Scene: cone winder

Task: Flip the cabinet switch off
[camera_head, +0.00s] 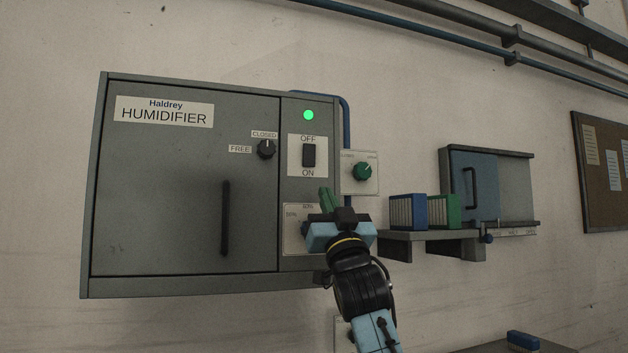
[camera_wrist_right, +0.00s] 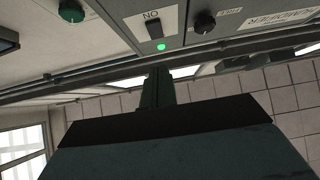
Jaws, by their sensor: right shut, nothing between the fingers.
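The grey humidifier cabinet (camera_head: 190,200) hangs on the wall. Its dark rocker switch (camera_head: 309,155) sits on a white plate on the right-hand panel, with OFF above it and ON below. I cannot tell which way the rocker is tipped. A green lamp (camera_head: 308,115) above it is lit. The switch (camera_wrist_right: 155,28) and the lamp (camera_wrist_right: 161,46) also show in the right wrist view. My right gripper (camera_head: 324,194) has its green fingers shut and empty, just below the switch plate in the head view, seemingly apart from it. My left gripper is out of view.
A black CLOSED/FREE knob (camera_head: 266,149) is left of the switch. A green knob (camera_head: 363,171) on a plate is to the right. A dial plate (camera_head: 294,238) is partly hidden behind my right gripper. A shelf (camera_head: 420,236) holds blue and green binders.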

